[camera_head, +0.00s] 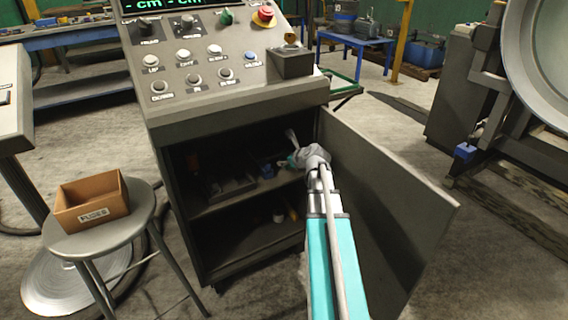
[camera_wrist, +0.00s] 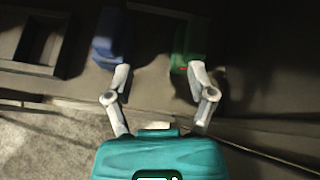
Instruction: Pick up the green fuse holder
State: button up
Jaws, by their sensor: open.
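The green fuse holder (camera_wrist: 188,42) stands on the cabinet shelf in the wrist view, with a small red mark at its near end. My gripper (camera_wrist: 158,72) is open and empty. Its right fingertip is at the near end of the green holder and overlaps it in the picture; I cannot tell whether they touch. A blue holder (camera_wrist: 110,40) lies to the left, just beyond the left fingertip. In the head view my gripper (camera_head: 294,155) reaches into the open cabinet and hides most of the spot where the green holder is.
A dark tray (camera_head: 230,187) sits on the shelf (camera_head: 215,205) left of the blue holder. The open cabinet door (camera_head: 390,210) stands right of my arm. A cardboard box labelled FUSES (camera_head: 92,200) rests on a stool (camera_head: 130,225) at the left. The control panel (camera_head: 215,70) overhangs the opening.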

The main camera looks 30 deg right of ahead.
aim_at(287, 152)
jog(key=d+m, duration=0.3)
jog(key=shift+d+r+t+h, duration=0.4)
jog(key=shift+f, duration=0.1)
jog(key=shift+b+x, duration=0.65)
jog(key=shift+x, duration=0.45)
jog(key=shift+w, duration=0.1)
jog(key=shift+b+x, duration=1.2)
jog(key=shift+x, duration=1.3)
grip_shut()
